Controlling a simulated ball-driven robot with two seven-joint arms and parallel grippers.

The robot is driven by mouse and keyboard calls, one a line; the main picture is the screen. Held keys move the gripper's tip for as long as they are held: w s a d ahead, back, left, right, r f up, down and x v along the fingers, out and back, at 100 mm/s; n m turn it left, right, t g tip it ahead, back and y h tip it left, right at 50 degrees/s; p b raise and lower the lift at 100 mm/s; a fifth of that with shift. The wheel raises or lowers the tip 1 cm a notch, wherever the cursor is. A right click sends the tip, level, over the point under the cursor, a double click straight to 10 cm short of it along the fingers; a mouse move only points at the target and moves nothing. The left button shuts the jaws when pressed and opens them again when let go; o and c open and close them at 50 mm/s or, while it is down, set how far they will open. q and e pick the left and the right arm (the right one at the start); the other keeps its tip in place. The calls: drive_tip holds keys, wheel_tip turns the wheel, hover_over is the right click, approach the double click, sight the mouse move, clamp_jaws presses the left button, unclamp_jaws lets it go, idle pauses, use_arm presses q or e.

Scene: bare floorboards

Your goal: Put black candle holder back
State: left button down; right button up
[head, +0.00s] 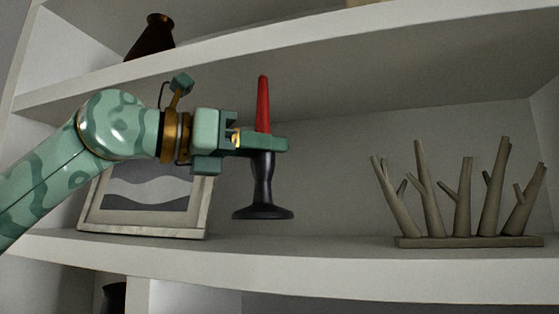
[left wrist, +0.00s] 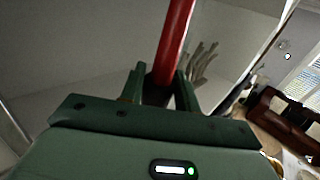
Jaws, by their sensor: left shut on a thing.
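The black candle holder (head: 263,184) stands upright in the head view, with a red candle (head: 263,105) in its top. My left gripper (head: 270,143) comes in from the left and is shut on the holder's upper part, just below the candle. The holder's round base appears to hang above the white shelf (head: 300,264), in front of the back wall. In the left wrist view the red candle (left wrist: 173,42) rises from between the fingers (left wrist: 160,88); the holder itself is mostly hidden there. My right gripper is not in view.
A grey branch-like sculpture (head: 463,242) stands on the shelf at the right. A framed picture (head: 146,219) leans behind my left arm. A dark vase (head: 152,38) stands on the upper shelf (head: 330,45). The shelf between frame and sculpture looks clear.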

sight(273, 175)
use_arm(q)
drive_tip(key=x, duration=0.2)
drive_tip(key=shift+w+d+p, duration=0.2)
drive_tip(key=shift+d+p, duration=0.15)
drive_tip(key=shift+f, duration=0.3)
wheel_tip(273, 175, down, 2)
drive_tip(key=shift+f+p, duration=0.15)
drive_tip(key=shift+p, duration=0.2)
drive_tip(key=shift+a+f, duration=0.15)
drive_tip(key=shift+f, duration=0.15)
drive_tip(key=shift+f, duration=0.15)
drive_tip(key=c, duration=1)
unclamp_jaws()
